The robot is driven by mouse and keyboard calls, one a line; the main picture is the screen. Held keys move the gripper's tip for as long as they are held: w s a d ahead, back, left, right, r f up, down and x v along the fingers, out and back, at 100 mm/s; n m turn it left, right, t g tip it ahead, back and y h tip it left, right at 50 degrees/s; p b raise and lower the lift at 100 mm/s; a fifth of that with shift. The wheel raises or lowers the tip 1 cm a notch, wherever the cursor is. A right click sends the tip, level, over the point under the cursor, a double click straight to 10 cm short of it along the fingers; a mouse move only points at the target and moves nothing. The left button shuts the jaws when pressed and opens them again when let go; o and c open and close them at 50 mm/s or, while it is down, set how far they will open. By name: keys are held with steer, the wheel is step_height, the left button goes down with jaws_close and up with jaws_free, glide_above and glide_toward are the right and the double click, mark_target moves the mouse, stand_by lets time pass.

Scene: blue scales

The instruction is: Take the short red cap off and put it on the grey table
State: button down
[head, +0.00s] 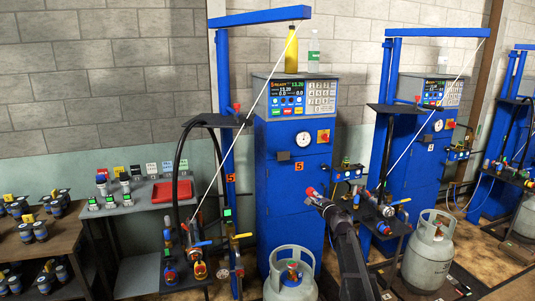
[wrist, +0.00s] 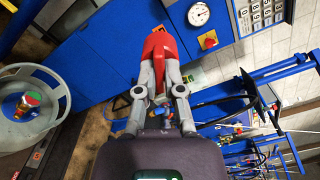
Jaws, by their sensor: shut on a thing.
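My gripper (head: 316,196) is shut on a short red cap (head: 309,191) and holds it in the air in front of the blue cabinet. In the wrist view the red cap (wrist: 160,43) sits between the two grey fingertips (wrist: 161,72). The grey table (head: 130,207) stands at the left, well apart from my gripper. A grey gas cylinder (head: 278,292) stands below my gripper, and its valve (head: 292,270) shows red and green parts. It also shows at the left of the wrist view (wrist: 45,75).
A red tray (head: 163,191) and several small devices stand on the grey table. Between table and cabinet are a blue post (head: 224,100), a black hose and several valves (head: 198,268). A brown shelf (head: 65,230) stands far left. Another cylinder (head: 425,262) stands at the right.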

steer(key=shift+r+p, duration=0.8)
steer(key=shift+r, duration=0.4)
steer(key=shift+d, duration=0.15)
